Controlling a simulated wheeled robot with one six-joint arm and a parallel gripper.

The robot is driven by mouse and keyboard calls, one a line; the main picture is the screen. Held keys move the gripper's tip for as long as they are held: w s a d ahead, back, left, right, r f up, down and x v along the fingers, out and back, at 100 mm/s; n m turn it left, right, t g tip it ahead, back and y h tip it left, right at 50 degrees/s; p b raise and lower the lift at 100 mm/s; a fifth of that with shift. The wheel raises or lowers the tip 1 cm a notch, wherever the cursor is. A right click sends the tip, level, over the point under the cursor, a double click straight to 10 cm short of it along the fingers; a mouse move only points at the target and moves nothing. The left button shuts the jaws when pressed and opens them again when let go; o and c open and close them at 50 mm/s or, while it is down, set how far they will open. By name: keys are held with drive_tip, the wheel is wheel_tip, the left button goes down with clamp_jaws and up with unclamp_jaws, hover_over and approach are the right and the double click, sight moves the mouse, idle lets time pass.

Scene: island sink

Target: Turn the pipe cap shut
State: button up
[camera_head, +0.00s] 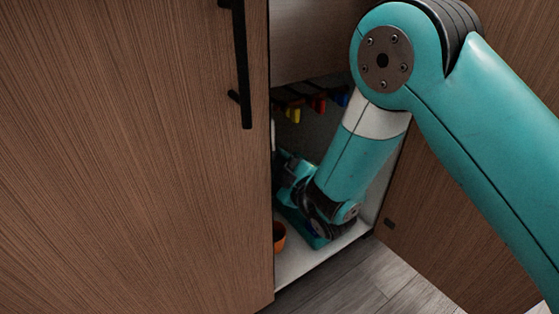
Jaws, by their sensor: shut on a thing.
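My arm reaches into the open right part of the cabinet under the sink. My gripper (281,163) is at the arm's end, low in the opening, partly cut off by the edge of the left door. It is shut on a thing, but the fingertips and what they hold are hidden. I cannot make out the pipe cap in this view. A narrow whitish strip (273,135) shows beside the door edge above my gripper; I cannot tell what it is.
The left wooden door (130,150) with a black handle (240,70) covers the left side. Yellow (294,115), red (318,104) and blue pieces hang at the back. An orange pot (279,236) stands on the cabinet floor (300,262). The right door (430,220) is open.

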drive_tip(key=m+p, duration=0.2)
drive_tip(key=m, duration=0.1)
drive_tip(key=m+p, duration=0.1)
drive_tip(key=shift+s+a+r+m, duration=0.1)
drive_tip(key=shift+r+m, duration=0.15)
drive_tip(key=shift+m, duration=0.05)
drive_tip(key=m+p, duration=0.3)
drive_tip(key=m, duration=0.1)
drive_tip(key=shift+m, duration=0.3)
drive_tip(key=shift+f, duration=0.1)
drive_tip(key=o, duration=0.8)
drive_tip(key=shift+f, duration=0.1)
